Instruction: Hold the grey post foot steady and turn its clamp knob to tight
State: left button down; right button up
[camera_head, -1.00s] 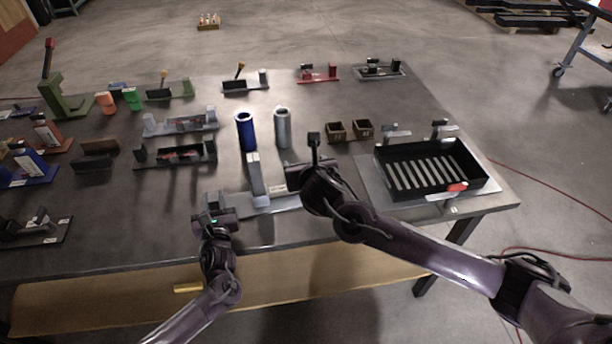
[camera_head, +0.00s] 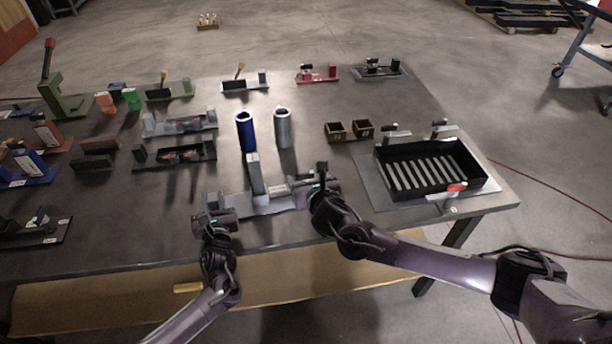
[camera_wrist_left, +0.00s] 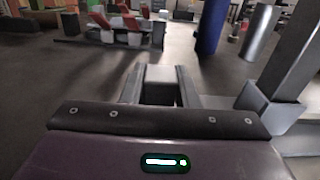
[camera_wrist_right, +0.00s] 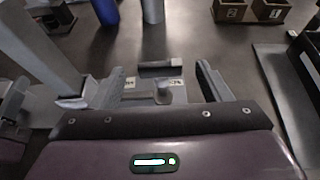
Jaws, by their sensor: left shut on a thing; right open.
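The grey post foot (camera_head: 262,204) is a flat plate near the table's front edge with an upright square post (camera_head: 256,175). The post stands at the right in the left wrist view (camera_wrist_left: 302,48) and at the left in the right wrist view (camera_wrist_right: 38,45). My left gripper (camera_head: 212,202) is shut on a grey block (camera_wrist_left: 160,75) at the plate's left end. My right gripper (camera_head: 308,184) is open at the plate's right end. The clamp knob (camera_wrist_right: 161,94) shows between its spread fingers, apart from both. Two small white labels flank the knob; their text is too small to read.
A blue cylinder (camera_head: 245,132) and a grey cylinder (camera_head: 283,128) stand behind the post. Two small brown bins (camera_head: 348,130) and a black slotted tray (camera_head: 376,160) lie to the right. Several fixtures fill the table's left and back.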

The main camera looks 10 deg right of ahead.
jog(key=shift+x, duration=1.15)
jog(key=shift+c, duration=0.4)
jog(key=c, duration=0.9)
jog(key=m+h, duration=0.2)
jog(key=h, duration=0.1)
jog(key=m+h, duration=0.2)
jog(key=shift+w+a+r, duration=0.1)
jog(key=shift+a, duration=0.25)
jog(key=shift+a+m+g+h, duration=0.15)
jog(key=shift+m+g+h, duration=1.35)
jog(key=shift+m+h, duration=0.8)
